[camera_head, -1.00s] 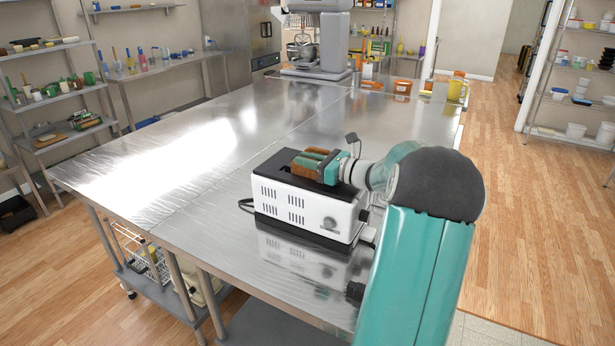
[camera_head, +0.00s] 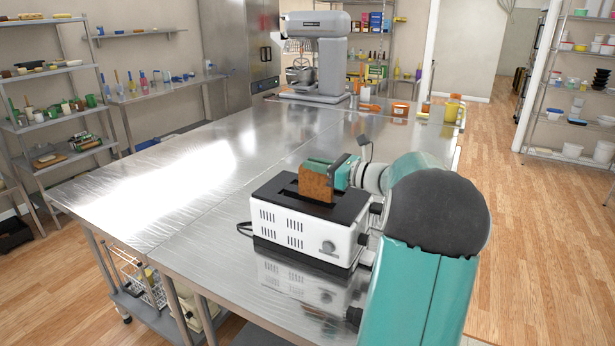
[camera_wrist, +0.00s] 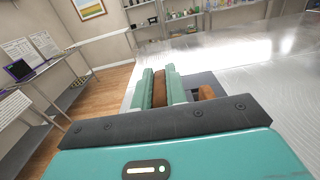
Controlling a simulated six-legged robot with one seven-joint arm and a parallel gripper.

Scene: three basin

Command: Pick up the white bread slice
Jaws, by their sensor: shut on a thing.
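My gripper (camera_head: 320,165) is above the white toaster (camera_head: 297,228) on the steel table. In the wrist view its teal fingers (camera_wrist: 160,88) are shut on a brown-looking bread slice (camera_wrist: 159,90). A second brown bread slice (camera_wrist: 207,92) shows to the right of the fingers, lower, at the toaster. In the head view one brown slice stands upright at the toaster's dark top; I cannot tell whether it is the held one. The lower part of the held slice is hidden behind my wrist in the wrist view. No slice looks white.
The steel table (camera_head: 190,220) is clear to the left of the toaster. A large grey mixer (camera_head: 318,60) stands at the far end, with orange containers (camera_head: 400,110) and a yellow one (camera_head: 451,110) at the far right. Shelves line the left wall.

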